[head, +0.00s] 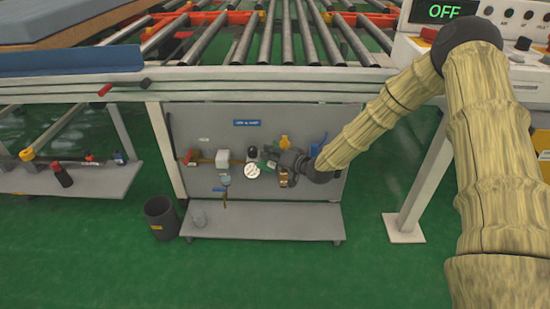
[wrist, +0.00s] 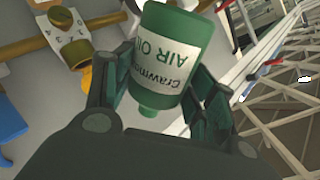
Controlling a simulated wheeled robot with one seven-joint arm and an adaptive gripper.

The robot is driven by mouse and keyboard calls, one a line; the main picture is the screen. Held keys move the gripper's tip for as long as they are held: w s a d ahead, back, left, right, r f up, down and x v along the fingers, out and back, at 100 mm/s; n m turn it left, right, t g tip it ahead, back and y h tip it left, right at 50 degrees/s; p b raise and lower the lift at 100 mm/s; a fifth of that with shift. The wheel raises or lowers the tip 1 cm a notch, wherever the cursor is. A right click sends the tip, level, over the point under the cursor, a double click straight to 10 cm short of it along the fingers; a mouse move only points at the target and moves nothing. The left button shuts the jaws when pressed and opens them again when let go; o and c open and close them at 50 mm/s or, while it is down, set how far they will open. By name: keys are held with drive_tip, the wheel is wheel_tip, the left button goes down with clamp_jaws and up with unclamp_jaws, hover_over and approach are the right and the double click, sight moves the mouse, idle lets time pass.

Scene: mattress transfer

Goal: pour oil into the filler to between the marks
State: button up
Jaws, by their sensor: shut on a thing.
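A green oil bottle (wrist: 175,55) with a white "AIR OIL" label is between the fingers of my gripper (wrist: 160,95), which is shut on it. In the wrist view its narrow neck points down the picture, toward my palm; I see no oil flowing. In the head view the gripper (head: 284,160) is in front of the grey panel, with the green bottle (head: 268,160) at its left. A black-topped unit (head: 252,152) and a white round dial (head: 252,171) are close to the bottle. I cannot make out the filler opening, its marks or an oil level.
The panel (head: 210,120) carries brass piping, a white box (head: 222,158), yellow and blue parts. A yellow fitting (wrist: 77,52) shows in the wrist view. Below are a grey shelf (head: 270,225) with a clear cup and a dark bin (head: 161,217). The roller conveyor is above.

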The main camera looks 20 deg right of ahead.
sight(274, 165)
drive_tip(key=f+b, duration=0.1)
drive_tip(key=f+n+b, duration=0.1)
drive_tip(key=t+b, duration=0.1)
drive_tip(key=shift+s+a+f+n+h, duration=0.2)
drive_tip(key=shift+a+f+n+h, duration=0.1)
drive_tip(key=shift+f+n, duration=0.1)
drive_tip(key=shift+s+d+f+n+t+b, duration=0.15)
drive_tip(key=shift+f+n+t+b, duration=0.25)
drive_tip(key=shift+b, duration=0.55)
drive_tip(key=shift+n, duration=0.3)
drive_tip(key=shift+b, duration=0.55)
drive_tip(key=shift+d+f+n+t+b, duration=0.1)
drive_tip(key=shift+f+n+t+b, duration=0.1)
drive_tip(key=shift+n+t+b, duration=0.6)
drive_tip(key=b, duration=0.1)
drive_tip(key=n+b, duration=0.1)
drive_tip(key=shift+w+d+t+b, duration=0.25)
drive_tip(key=shift+w+t+b, duration=0.05)
drive_tip(key=shift+b, duration=0.05)
drive_tip(key=shift+w+d+r+n+t+h+b, duration=0.1)
drive_tip(key=shift+n+t+h+b, duration=0.05)
drive_tip(key=shift+n+b, duration=0.25)
drive_tip(key=shift+w+r+n+t+h+b, duration=0.1)
drive_tip(key=shift+n+t+h+b, duration=0.05)
drive_tip(key=shift+n+b, duration=0.25)
drive_tip(key=shift+s, duration=0.1)
